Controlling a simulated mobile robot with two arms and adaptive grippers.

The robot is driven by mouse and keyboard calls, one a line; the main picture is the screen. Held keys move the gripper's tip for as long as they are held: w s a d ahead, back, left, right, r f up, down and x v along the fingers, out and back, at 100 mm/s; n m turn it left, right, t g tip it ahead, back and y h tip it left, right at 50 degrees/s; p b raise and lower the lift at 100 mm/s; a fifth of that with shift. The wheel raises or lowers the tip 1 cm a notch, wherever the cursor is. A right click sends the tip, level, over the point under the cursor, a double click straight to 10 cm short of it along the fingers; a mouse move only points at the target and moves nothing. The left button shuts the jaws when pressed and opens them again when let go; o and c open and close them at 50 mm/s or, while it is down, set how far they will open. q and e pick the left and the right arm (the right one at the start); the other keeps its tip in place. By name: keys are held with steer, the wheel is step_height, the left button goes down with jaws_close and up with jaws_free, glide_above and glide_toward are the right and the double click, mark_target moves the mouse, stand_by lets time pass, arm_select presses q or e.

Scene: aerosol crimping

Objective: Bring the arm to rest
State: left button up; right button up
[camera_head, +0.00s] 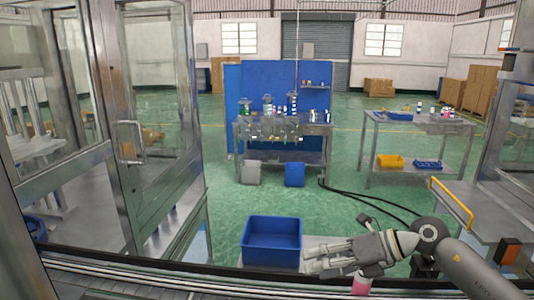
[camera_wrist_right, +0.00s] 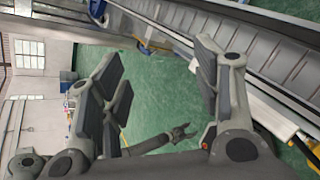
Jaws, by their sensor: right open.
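My right gripper (camera_head: 308,262) reaches in from the right in the head view, at the lower middle, pointing left. Its fingers are apart, and in the right wrist view (camera_wrist_right: 160,75) the gap between them holds nothing, with green floor behind it. A pink item (camera_head: 361,284) with a pale top shows just below the gripper's body, partly hidden; I cannot tell if they touch. In the right wrist view a small grey arm with a gripper (camera_wrist_right: 184,132) shows farther off. I cannot tell whether it is my left one, and its jaws are too small to judge.
A blue bin (camera_head: 272,242) stands just left of my right gripper. A glazed machine frame (camera_head: 112,130) fills the left side. A bench (camera_head: 283,128) with glassware and a side table (camera_head: 418,122) stand farther back. Black cables (camera_head: 365,197) cross the green floor. A conveyor (camera_wrist_right: 265,45) shows in the wrist view.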

steer(key=s+a+r+m+t+y, duration=0.2)
steer(key=a+r+m+t+y, duration=0.45)
steer(key=m+t, duration=0.2)
steer(key=s+d+f+m+t+h, duration=0.1)
steer(key=d+f+m+t+h, duration=0.2)
steer(key=d+f+m+h, duration=0.45)
steer(key=d+f+m+t+h, duration=0.4)
steer(key=m+h, duration=0.5)
steer(key=m, duration=0.6)
steer(key=s+d+f+m+g+h, duration=0.3)
steer(key=s+d+f+m+g, duration=0.15)
steer(key=s+f+g, duration=0.4)
steer(key=s+f+m+g+y, duration=0.1)
steer(key=s+f+g, duration=0.4)
steer(key=s, duration=0.5)
steer(key=s+f+m+g, duration=0.2)
steer(key=s+f, duration=0.5)
steer(key=s, duration=0.3)
step_height(320, 180, down, 26)
steer(key=a+r+g, duration=0.1)
steer(key=s+d+f+g+b, duration=0.1)
steer(key=s+d+f, duration=0.2)
steer(key=s+f, duration=1.5)
steer(key=shift+n, duration=0.35)
